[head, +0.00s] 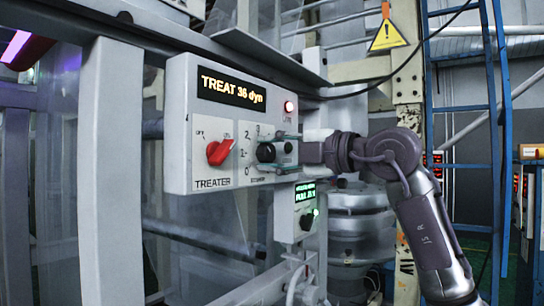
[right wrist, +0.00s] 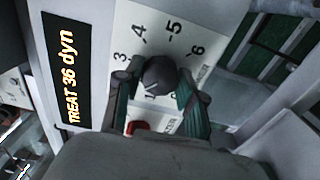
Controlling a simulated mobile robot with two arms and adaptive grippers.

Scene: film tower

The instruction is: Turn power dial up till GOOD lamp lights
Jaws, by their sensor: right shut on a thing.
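The black power dial (head: 266,152) sits on the grey treater box (head: 180,135), beside a printed number scale. My right gripper (head: 277,152) comes from the right, its fingers above and below the dial, shut on it. In the right wrist view the dial (right wrist: 159,76) is between the two fingers of that gripper (right wrist: 158,88), with 3 to 6 readable around it. The amber display (head: 231,89) reads "TREAT 36 dyn". No lamp readable as GOOD shows. My left gripper is not in view.
A red rotary switch (head: 220,152) marked TREATER is left of the dial; it also shows in the wrist view (right wrist: 137,127). A yellow warning sign (head: 387,35) and blue ladder stand behind.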

